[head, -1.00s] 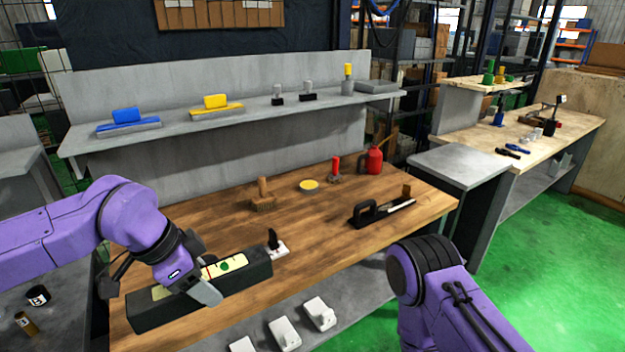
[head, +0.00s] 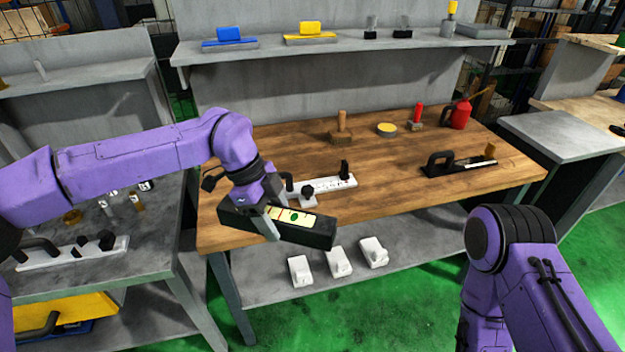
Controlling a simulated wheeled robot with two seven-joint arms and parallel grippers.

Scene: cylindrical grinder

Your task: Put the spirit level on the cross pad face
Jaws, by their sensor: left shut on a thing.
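The spirit level, a long dark block with a cream top face and a green spot (head: 312,236), is in my left gripper (head: 268,220). The gripper is shut on it near its middle, and its fingers hide part of the cream face. The level is held near the front edge of the wooden workbench; whether it touches the top I cannot tell. A white bar with black knobs (head: 330,185) lies just behind it. I cannot make out for certain which surface is the cross pad face. My right arm shows at the lower right, but its gripper is out of view.
The wooden bench top (head: 380,195) holds a brush (head: 341,130), a yellow-topped tin (head: 387,130), a red can (head: 458,114) and a black-handled tool (head: 455,165). A grey table at left bears another white bar (head: 75,252). White blocks (head: 339,262) sit on the shelf below.

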